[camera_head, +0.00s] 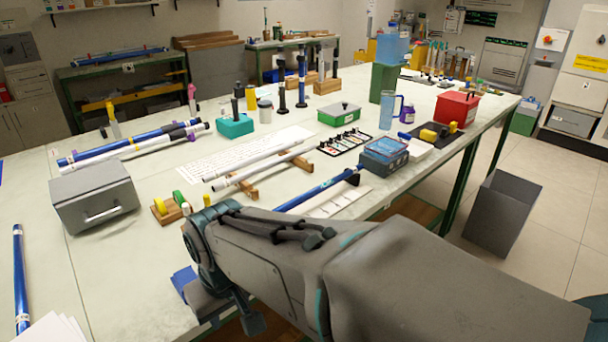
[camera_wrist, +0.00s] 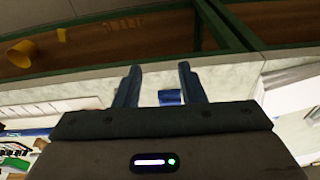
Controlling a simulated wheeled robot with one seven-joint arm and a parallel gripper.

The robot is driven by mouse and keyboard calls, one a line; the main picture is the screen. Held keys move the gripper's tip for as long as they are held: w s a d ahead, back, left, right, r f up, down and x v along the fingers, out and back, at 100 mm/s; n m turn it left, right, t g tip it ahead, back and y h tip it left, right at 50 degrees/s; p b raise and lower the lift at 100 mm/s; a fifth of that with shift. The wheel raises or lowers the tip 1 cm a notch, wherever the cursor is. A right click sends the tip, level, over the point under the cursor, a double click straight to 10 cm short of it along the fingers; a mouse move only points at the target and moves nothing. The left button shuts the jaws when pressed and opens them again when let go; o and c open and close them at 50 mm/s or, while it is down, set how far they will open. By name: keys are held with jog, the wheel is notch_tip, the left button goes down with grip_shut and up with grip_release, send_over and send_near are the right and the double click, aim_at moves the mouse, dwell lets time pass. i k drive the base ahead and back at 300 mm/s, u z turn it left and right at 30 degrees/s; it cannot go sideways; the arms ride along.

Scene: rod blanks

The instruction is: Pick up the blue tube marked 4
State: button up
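Several blue tubes are in the head view; no number 4 can be read on any of them. One blue tube (camera_head: 20,280) lies at the left end of the table, with a pale band near its front end. Another blue tube (camera_head: 315,191) with a black end lies just behind my arm, partly hidden by it.
A grey box (camera_head: 94,198) with a handle stands on the table (camera_head: 120,275) at the left. White tubes (camera_head: 262,166) lie on wooden rests in the middle. A red box (camera_head: 456,109) stands at the right. A grey bin (camera_head: 503,215) stands on the floor.

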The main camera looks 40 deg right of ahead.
aim_at(294, 203)
jog(key=z, duration=0.8)
jog(key=k, duration=1.15)
jog(key=z, duration=0.5)
jog(key=i, duration=0.7)
jog(key=z, duration=0.65)
jog(key=i, duration=0.85)
jog(key=u, duration=0.85)
jog(key=i, duration=0.6)
jog(key=u, duration=0.6)
